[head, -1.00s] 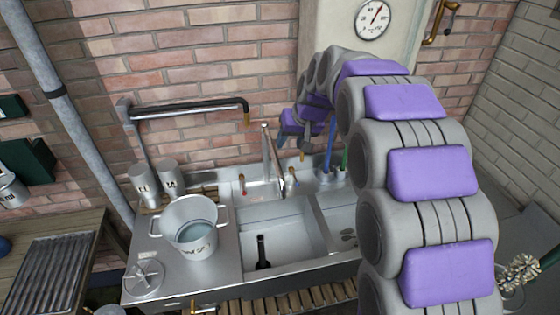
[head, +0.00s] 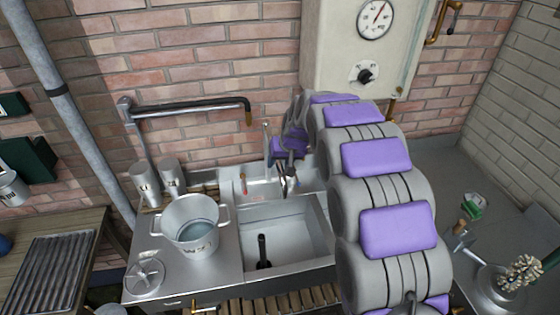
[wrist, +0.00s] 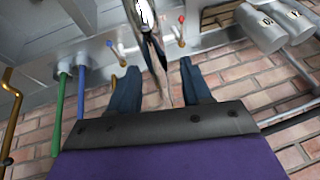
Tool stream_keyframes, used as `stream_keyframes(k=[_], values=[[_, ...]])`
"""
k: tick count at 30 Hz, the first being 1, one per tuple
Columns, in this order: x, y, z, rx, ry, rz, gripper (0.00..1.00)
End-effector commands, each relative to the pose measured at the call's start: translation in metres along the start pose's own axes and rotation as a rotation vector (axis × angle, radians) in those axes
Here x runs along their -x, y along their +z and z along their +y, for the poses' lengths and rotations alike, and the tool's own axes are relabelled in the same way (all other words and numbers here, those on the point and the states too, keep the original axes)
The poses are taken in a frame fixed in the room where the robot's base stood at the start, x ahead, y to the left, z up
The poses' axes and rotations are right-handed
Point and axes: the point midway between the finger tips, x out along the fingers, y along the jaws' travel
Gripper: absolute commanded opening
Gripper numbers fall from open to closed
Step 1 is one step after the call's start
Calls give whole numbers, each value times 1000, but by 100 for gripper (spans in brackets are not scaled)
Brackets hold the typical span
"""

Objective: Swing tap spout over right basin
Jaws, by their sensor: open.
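The silver tap (head: 267,140) rises behind the sink, partly hidden by my arm. In the wrist view its shiny spout (wrist: 150,45) passes between the two dark blue fingers of my gripper (wrist: 158,68). The fingers are apart, one on each side of the spout, with gaps showing. In the head view my gripper is by the tap, mostly hidden behind my arm. The left basin (head: 285,238) is open to view, with a dark upright pipe in it. The right basin is hidden behind my arm in the head view.
A metal bucket (head: 190,225) stands on the drainboard left of the basin. A black-sleeved swing pipe (head: 190,108) is on the wall above. Red (wrist: 181,18) and blue (wrist: 109,43) tap handles flank the spout. Green (wrist: 81,85) and blue (wrist: 59,100) pipes stand nearby.

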Motion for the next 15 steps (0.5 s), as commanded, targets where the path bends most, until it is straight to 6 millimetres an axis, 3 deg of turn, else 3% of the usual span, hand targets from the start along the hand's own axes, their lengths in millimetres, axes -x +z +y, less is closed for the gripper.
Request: stream_keyframes(k=[3, 15], values=[[0, 0, 0, 0, 0, 0, 48], [0, 0, 0, 0, 0, 0, 10]])
